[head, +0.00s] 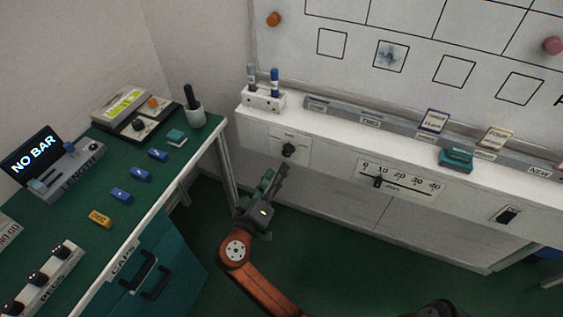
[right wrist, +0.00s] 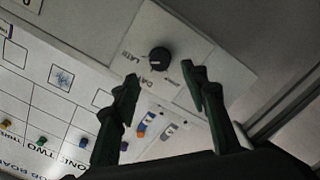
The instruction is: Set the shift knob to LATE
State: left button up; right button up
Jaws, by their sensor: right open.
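The shift knob (head: 289,150) is a round black knob on a pale plate (head: 303,145) on the front of the white ledge. In the right wrist view the knob (right wrist: 159,59) shows beyond the fingertips, with the words LATE to its upper left and DAY below it. A third word to its right is hard to read. A faint pale mark shows on the knob's lower side, but its exact setting is unclear. My right gripper (head: 273,178) is open and empty, just below and in front of the knob. Its fingers (right wrist: 163,90) appear apart from the knob. My left gripper is not seen.
A slider scale (head: 400,180) and a rocker switch (head: 507,215) sit further right on the ledge front. A marker holder (head: 264,100) stands above the knob. The green desk (head: 75,210) with blue blocks is at left. Open floor lies below.

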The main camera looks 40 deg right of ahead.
jog(key=shift+v, duration=2.25)
